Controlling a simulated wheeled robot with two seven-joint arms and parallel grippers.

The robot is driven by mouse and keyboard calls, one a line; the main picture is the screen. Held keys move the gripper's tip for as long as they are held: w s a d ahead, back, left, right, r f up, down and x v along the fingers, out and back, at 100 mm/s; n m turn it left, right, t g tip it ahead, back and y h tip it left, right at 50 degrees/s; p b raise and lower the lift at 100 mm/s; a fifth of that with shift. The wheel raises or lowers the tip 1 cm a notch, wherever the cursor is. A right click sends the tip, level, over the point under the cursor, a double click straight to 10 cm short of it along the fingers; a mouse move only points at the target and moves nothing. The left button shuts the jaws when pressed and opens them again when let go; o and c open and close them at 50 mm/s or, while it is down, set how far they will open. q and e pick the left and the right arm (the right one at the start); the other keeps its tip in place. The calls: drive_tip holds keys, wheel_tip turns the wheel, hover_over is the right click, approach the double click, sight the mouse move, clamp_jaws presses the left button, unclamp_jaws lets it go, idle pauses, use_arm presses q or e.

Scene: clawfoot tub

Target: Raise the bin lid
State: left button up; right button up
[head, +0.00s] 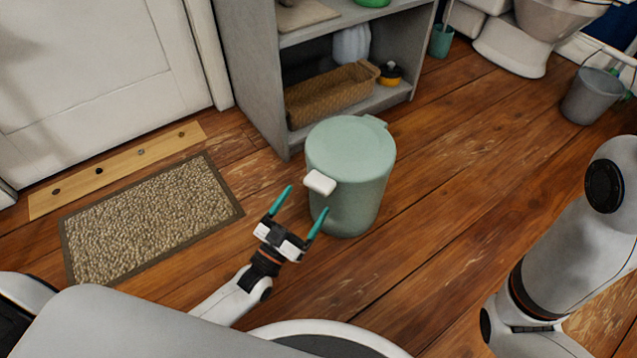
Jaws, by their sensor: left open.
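The bin (357,205) is a pale green, round bin standing upright on the wooden floor. Its lid (350,146) is down, and a white tab (320,182) sticks out from the lid's front edge toward my left gripper. My left gripper (299,201) is open and empty, with its two teal fingers pointing up toward the bin on either side of the space below the white tab. I cannot tell exactly how far the fingers are from the tab. My right arm shows at the right edge, but its gripper is out of view.
A grey shelf unit (250,85) with a wicker basket (330,94) stands right behind the bin. A beige doormat (150,220) lies to the left before a white door. A grey bucket (590,95) and a toilet (520,45) are at the far right. Floor right of the bin is clear.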

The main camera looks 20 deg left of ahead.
sight(314, 189)
use_arm(q)
drive_tip(key=x, duration=0.6)
drive_tip(key=shift+w+b, duration=0.2)
drive_tip(key=shift+b, duration=0.1)
